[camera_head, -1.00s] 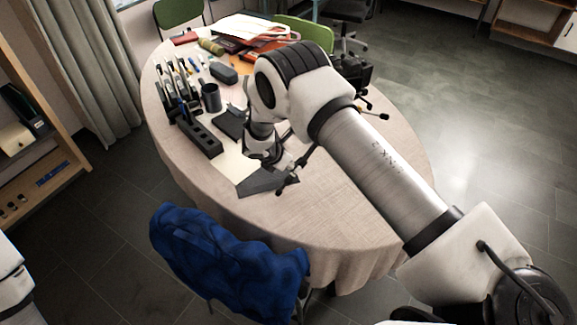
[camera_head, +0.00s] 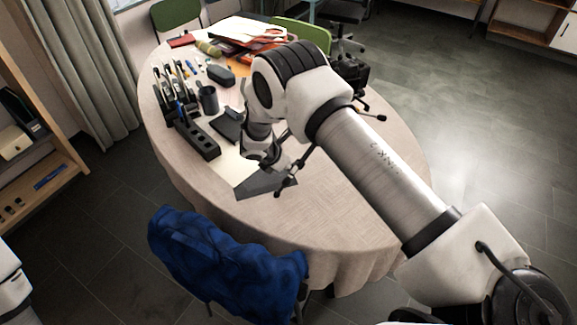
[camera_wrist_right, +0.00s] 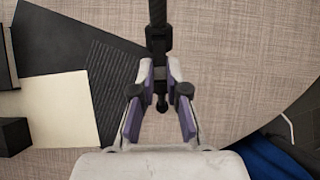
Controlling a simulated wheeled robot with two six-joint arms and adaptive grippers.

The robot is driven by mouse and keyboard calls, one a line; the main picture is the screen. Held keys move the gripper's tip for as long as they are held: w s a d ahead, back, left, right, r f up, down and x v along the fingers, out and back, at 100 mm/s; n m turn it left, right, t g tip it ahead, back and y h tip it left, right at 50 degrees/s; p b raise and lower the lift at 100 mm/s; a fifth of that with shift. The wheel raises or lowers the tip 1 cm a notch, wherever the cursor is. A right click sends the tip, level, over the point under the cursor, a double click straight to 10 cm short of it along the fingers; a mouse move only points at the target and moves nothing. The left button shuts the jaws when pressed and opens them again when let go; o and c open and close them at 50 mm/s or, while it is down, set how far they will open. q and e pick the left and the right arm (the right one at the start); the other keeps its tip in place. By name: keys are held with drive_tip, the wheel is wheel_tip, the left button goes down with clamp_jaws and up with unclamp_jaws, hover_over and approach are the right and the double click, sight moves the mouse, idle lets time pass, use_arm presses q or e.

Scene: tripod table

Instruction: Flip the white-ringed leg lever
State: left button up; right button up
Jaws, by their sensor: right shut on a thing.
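The black tripod (camera_head: 352,76) lies on the round table, partly hidden behind my right arm. One of its legs (camera_head: 300,168) reaches toward the table's front. In the right wrist view a black leg (camera_wrist_right: 157,14) comes in from the top, with a dark joint and a slim round-ended lever (camera_wrist_right: 161,104) below it. My right gripper (camera_wrist_right: 161,72) has its purple-padded fingers on either side of this dark part and is shut on it. In the head view the right gripper (camera_head: 284,166) is at that leg, mostly hidden by my wrist. I cannot make out a white ring. My left gripper is out of view.
The tablecloth (camera_head: 330,215) is bare at the front right. A dark mat (camera_head: 262,188) and pale sheet lie under my wrist. A black organiser (camera_head: 195,138), cup (camera_head: 208,98) and case (camera_head: 221,75) stand left. A chair with a blue jacket (camera_head: 225,265) is in front.

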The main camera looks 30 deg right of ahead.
drive_tip(key=shift+r, duration=0.25)
drive_tip(key=shift+w+r, duration=0.1)
drive_tip(key=shift+r, duration=0.2)
drive_tip(key=shift+d+r, duration=0.15)
drive_tip(key=shift+r, duration=0.15)
idle(0.4)
drive_tip(key=shift+w+d+r, duration=0.1)
drive_tip(key=shift+d+r, duration=0.25)
drive_tip(key=shift+r, duration=0.2)
idle(0.6)
drive_tip(key=shift+d+r, duration=0.2)
drive_tip(key=shift+d, duration=0.2)
clamp_jaws()
unclamp_jaws()
drive_tip(key=shift+o, duration=1.2)
